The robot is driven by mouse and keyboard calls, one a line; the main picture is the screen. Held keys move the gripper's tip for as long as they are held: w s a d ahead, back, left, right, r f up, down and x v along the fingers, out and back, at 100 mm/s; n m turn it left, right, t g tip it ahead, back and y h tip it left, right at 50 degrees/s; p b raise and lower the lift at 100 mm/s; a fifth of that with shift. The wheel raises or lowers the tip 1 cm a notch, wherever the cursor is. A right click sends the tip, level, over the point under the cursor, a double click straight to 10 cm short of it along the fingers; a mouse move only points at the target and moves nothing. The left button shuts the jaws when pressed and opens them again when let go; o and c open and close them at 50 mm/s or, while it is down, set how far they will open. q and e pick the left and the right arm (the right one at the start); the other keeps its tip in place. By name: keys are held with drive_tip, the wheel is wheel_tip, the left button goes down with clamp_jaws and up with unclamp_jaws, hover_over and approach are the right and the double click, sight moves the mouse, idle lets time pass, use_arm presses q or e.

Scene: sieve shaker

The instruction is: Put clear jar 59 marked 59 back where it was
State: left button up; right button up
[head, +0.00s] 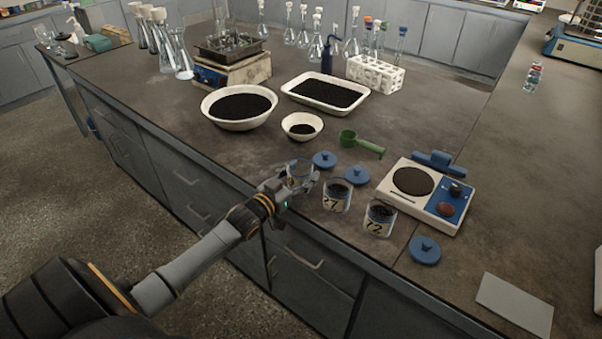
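A clear jar (299,168), which looks empty, is between the fingers of my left gripper (301,177) at the front edge of the bench. The fingers appear shut around its sides, and they hide any number on it. I cannot tell whether its base touches the bench. To its right stand clear jar 27 (337,196) and clear jar 72 (380,218), both open with dark contents. Blue lids lie behind the jars (325,159), (356,175) and to the right of jar 72 (425,250). My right gripper is not in view.
Behind are a small bowl (302,126), a large bowl (239,106) and a tray (325,92) of dark grains. A green scoop (361,143) lies behind the lids. A hotplate-like device (426,193) stands right. Bare bench lies left of the jar.

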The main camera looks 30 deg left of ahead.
use_arm(q)
drive_tip(key=shift+o, duration=1.3)
drive_tip(key=shift+r, duration=0.1)
